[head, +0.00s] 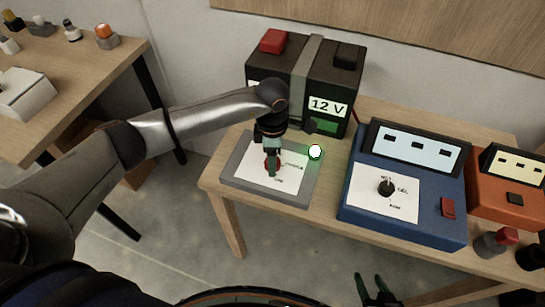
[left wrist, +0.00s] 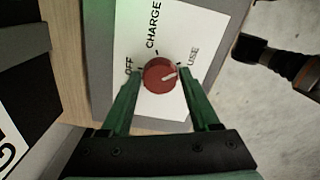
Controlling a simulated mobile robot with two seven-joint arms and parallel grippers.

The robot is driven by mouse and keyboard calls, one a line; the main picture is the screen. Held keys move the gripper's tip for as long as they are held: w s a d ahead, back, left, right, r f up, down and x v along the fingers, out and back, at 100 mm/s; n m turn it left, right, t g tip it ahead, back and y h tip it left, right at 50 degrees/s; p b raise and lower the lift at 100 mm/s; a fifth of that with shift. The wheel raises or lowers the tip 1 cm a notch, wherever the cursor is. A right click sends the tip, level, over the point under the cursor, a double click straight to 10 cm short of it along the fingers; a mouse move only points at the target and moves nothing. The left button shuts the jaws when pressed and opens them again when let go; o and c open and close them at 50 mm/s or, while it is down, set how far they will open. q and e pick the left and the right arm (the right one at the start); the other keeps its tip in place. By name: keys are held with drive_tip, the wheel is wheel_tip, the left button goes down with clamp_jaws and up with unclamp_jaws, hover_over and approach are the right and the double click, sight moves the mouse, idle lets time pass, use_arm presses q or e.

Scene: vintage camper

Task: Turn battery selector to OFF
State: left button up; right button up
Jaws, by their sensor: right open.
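The battery selector is a red knob (left wrist: 160,75) on a white plate (left wrist: 125,40) marked OFF, CHARGE and USE. Its white pointer mark is turned toward the USE side. My left gripper (left wrist: 161,72) reaches down over the panel, one green finger on each side of the knob, seemingly closed against it. In the head view the left gripper (head: 271,168) hides most of the knob. The grey-framed selector panel (head: 232,178) lies on the wooden table. My right gripper (head: 373,286) is open and empty at the bottom of the head view, away from the panel.
A dark battery labelled 12 V (head: 260,73) stands behind the panel. A lit green-white lamp (head: 316,152) is at the panel's right edge. A blue meter box (head: 355,217) and an orange box (head: 490,208) stand to the right. Another wooden table (head: 110,55) is at the left.

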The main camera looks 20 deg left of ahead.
use_arm(q)
clamp_jaws()
